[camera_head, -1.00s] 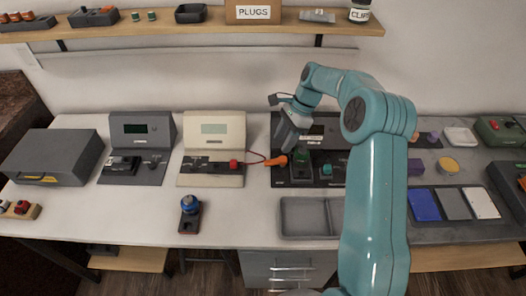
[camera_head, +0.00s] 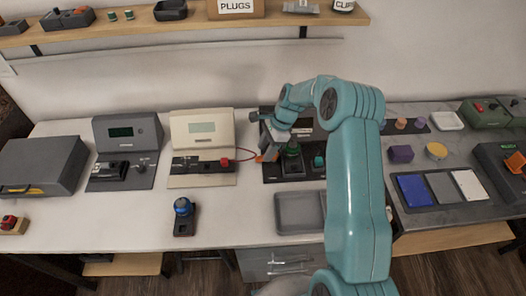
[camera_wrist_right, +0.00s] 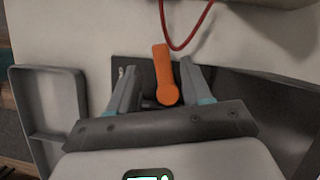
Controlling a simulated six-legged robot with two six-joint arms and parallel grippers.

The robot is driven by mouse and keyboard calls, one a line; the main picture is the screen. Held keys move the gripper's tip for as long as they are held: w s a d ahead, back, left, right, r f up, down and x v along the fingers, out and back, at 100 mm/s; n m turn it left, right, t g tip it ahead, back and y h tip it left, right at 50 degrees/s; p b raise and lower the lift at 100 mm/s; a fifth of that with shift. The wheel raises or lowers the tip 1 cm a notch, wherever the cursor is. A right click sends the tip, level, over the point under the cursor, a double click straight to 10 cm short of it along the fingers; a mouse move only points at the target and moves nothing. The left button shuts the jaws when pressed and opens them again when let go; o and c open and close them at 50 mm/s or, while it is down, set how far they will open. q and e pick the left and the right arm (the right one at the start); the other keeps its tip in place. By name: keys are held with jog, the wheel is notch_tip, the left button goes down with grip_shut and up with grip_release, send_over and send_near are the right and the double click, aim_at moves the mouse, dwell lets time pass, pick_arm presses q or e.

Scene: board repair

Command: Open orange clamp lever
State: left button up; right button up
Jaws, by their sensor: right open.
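The orange clamp lever (camera_wrist_right: 163,72) shows whole in the right wrist view, a long flat handle with a round end. It lies between the two fingers of my right gripper (camera_wrist_right: 160,85), with gaps on both sides. In the head view the lever (camera_head: 261,158) is a small orange patch beside my right gripper (camera_head: 269,150), which partly covers it. My right gripper is open over the left part of the dark test station (camera_head: 290,175). I cannot tell whether a finger touches the lever. My left gripper is not in view.
A red wire (camera_wrist_right: 185,43) loops close to the lever. A grey tray (camera_head: 293,212) lies in front of the station. A cream device (camera_head: 203,143) stands left of it, and a blue-topped part (camera_head: 183,207) stands nearer the front.

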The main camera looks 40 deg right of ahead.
jog(key=shift+x, duration=1.05)
jog(key=shift+w+a+f, duration=0.1)
jog(key=shift+w+f, duration=0.05)
jog(key=shift+f, duration=0.15)
grip_shut()
